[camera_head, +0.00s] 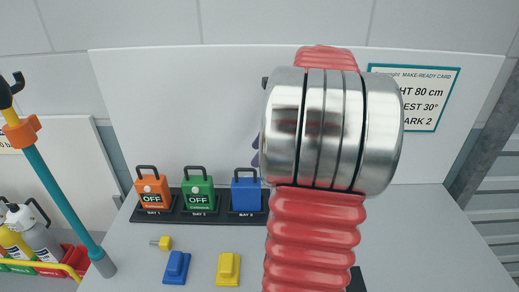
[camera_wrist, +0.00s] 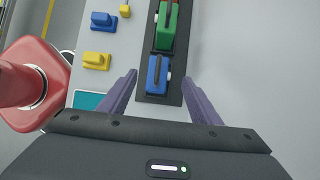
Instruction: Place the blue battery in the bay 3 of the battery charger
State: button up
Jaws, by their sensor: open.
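The blue battery (camera_head: 246,194) stands upright with its dark handle on top in bay 3, the right one of the visible bays of the black battery charger (camera_head: 145,216). In the wrist view the blue battery (camera_wrist: 157,75) is at the end of the charger strip (camera_wrist: 158,98). My gripper (camera_wrist: 160,77) is open, with one purple finger to each side of the blue battery in that view. I see no finger touching it, and the height between them is unclear. In the head view my red arm hides most of the gripper.
A blue block (camera_head: 176,268), a yellow block (camera_head: 228,269) and a small yellow piece (camera_head: 165,243) lie in front. A teal pole (camera_head: 62,195) rises at left.

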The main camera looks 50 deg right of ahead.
jog(key=shift+a, duration=0.1)
jog(key=w+a+n+g+h, duration=0.1)
jog(key=w+a+n+h, duration=0.1)
jog(key=a+n, duration=1.35)
jog(key=s+a+f+n+t+h, duration=0.1)
jog(key=s+a+n, duration=0.3)
jog(key=a, duration=0.6)
jog(key=s+a+f+n+t+h, duration=0.1)
jog(key=s+a+f+n, duration=0.1)
jog(key=a+n, duration=0.7)
jog(key=shift+s+a, duration=0.5)
jog(key=shift+s, duration=0.4)
